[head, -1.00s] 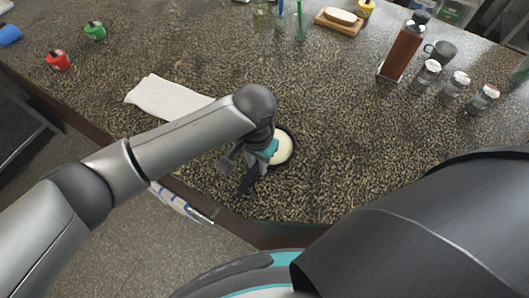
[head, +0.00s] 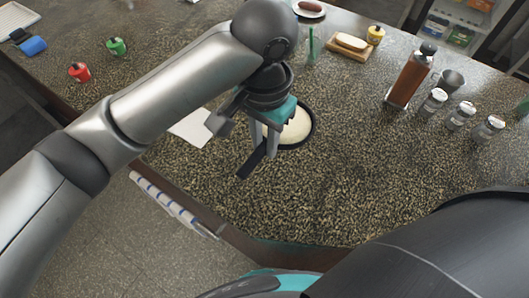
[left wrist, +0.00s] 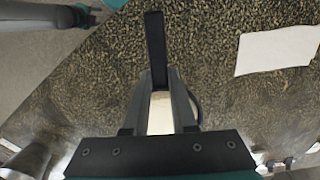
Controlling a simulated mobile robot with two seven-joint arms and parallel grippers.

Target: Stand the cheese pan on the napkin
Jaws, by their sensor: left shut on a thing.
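The cheese pan is a small round black pan (head: 312,125) with a pale round cheese in it. Its black handle (head: 247,166) points down-left in the head view and upward in the left wrist view (left wrist: 154,40). My left gripper (head: 264,146) is shut on the handle near the pan, seen closely in the left wrist view (left wrist: 162,85). The pan looks raised above the counter. The white napkin (head: 190,128) lies flat to the left of the pan, partly hidden behind my left arm; it shows at upper right in the left wrist view (left wrist: 275,51). My right gripper is not in view.
The speckled counter (head: 330,195) is clear in front of the pan. A tall brown bottle (head: 411,77) and several jars (head: 459,115) stand at right. A wooden board (head: 349,47) is behind. A striped towel (head: 165,198) hangs at the front edge.

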